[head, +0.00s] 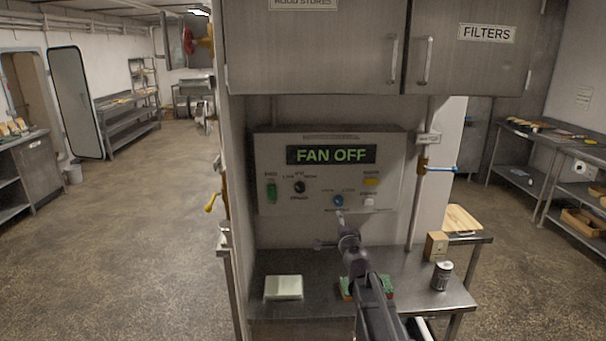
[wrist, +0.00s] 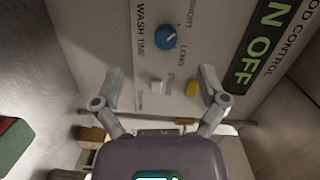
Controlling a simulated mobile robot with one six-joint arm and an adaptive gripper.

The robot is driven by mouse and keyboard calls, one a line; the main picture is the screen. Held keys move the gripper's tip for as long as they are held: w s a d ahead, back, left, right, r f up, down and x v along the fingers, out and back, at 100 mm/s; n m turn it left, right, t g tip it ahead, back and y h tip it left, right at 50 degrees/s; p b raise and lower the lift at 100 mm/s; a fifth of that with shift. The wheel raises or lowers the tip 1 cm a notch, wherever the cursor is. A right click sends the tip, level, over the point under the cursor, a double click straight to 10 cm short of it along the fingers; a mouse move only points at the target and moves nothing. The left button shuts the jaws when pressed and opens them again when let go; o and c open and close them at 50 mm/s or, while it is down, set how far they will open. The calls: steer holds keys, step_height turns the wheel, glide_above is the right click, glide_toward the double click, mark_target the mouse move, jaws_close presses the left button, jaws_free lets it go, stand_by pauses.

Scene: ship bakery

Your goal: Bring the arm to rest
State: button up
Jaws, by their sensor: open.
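My arm reaches up from the bottom of the head view, with my gripper (head: 338,228) in front of the lower part of the hood control panel (head: 272,150). In the wrist view my gripper (wrist: 160,88) is open, its two fingers spread apart with nothing between them but the panel (wrist: 105,30) behind. The panel's display (head: 331,155) reads FAN OFF. A blue wash-time knob (wrist: 166,37) lies beyond the fingertips, and a white button (wrist: 157,86) and a yellow button (wrist: 192,88) show between the fingers. I cannot tell how far the fingertips are from the panel.
A steel counter (head: 320,262) below the panel holds a pale box (head: 283,287), a green item (head: 388,284) partly behind my arm, a can (head: 442,276) and a wooden block (head: 436,246). Steel cabinets (head: 310,50) hang above. Open floor (head: 140,220) lies left.

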steer(key=s+a+f+n+g+y, duration=0.4)
steer(key=s+a+f+n+g, duration=0.2)
steer(key=s+f+n+g, duration=0.55)
steer(key=s+d+f+n+g+h, duration=0.1)
steer(key=s+d+f+g+h, duration=0.1)
steer(key=s, duration=0.5)
steer(key=s+d+f+n+g+h, duration=0.1)
steer(key=s+d+f+g+h, duration=0.1)
steer(key=s, duration=0.4)
steer(key=s+d+f+n+g+h, duration=0.1)
steer(key=s+d+f+n+g, duration=0.1)
steer(key=s, duration=0.5)
steer(key=shift+s+d+f+h, duration=0.2)
steer(key=shift+s+d+h, duration=0.2)
steer(key=shift+d, duration=0.4)
steer(key=shift+w, duration=0.1)
